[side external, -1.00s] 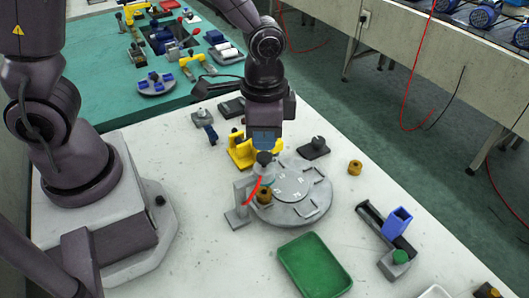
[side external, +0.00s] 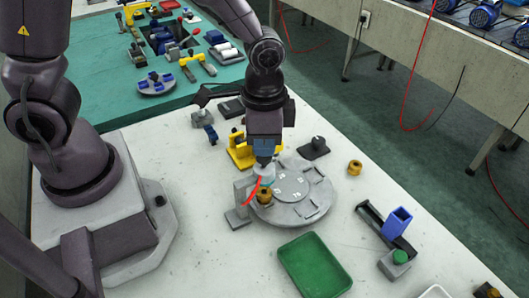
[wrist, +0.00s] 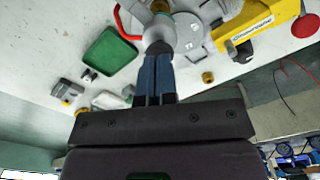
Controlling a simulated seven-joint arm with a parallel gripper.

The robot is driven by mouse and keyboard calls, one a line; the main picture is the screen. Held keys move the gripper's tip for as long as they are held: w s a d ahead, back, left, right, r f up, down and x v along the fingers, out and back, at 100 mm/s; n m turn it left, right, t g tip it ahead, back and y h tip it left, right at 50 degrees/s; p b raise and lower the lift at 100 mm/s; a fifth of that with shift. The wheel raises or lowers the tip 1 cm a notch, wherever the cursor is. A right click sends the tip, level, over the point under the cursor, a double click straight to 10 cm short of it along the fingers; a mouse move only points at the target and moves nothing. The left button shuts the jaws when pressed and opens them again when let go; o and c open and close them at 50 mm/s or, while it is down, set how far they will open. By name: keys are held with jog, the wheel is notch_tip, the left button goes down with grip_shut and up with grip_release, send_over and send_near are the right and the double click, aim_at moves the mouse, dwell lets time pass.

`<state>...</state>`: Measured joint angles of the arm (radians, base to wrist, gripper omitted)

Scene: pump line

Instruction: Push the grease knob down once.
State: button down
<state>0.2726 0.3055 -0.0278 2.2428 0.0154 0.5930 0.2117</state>
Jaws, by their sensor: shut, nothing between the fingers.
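The grease knob (side external: 264,163) is a small dark cap on a pale grey dispenser, which has a red tube at its side. It stands over the left edge of the round grey dial plate (side external: 318,205). My gripper (side external: 264,157) points straight down on the knob with its blue fingers shut and empty. The fingertips seem to touch the knob's top and hide most of it. In the wrist view, the dark knob (wrist: 158,47) shows just past the closed fingertips (wrist: 158,57). I cannot tell how far the knob is pressed.
A brass part (side external: 264,195) sits on the plate beside the dispenser. A yellow fixture (side external: 240,153) stands close behind. A green tray (side external: 314,266) lies in front. A loose brass part (side external: 355,167), a blue bin (side external: 397,221) and a green button (side external: 400,257) are at the right.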

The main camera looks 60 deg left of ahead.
jog(key=shift+f, duration=0.85)
jog(key=shift+r, duration=3.15)
jog(key=shift+s+a+f, duration=0.1)
jog(key=shift+s, duration=0.2)
jog(key=s+a+r+n+t, duration=0.2)
jog(key=s+a+r+n, duration=0.1)
jog(key=r, duration=0.4)
jog(key=s+a+r+n+t, duration=0.3)
jog(key=s+a+r, duration=0.2)
jog(key=s+r, duration=0.1)
jog(key=shift+a+r+t, duration=0.3)
jog(key=shift+a+r, duration=0.1)
jog(key=shift+r, duration=0.3)
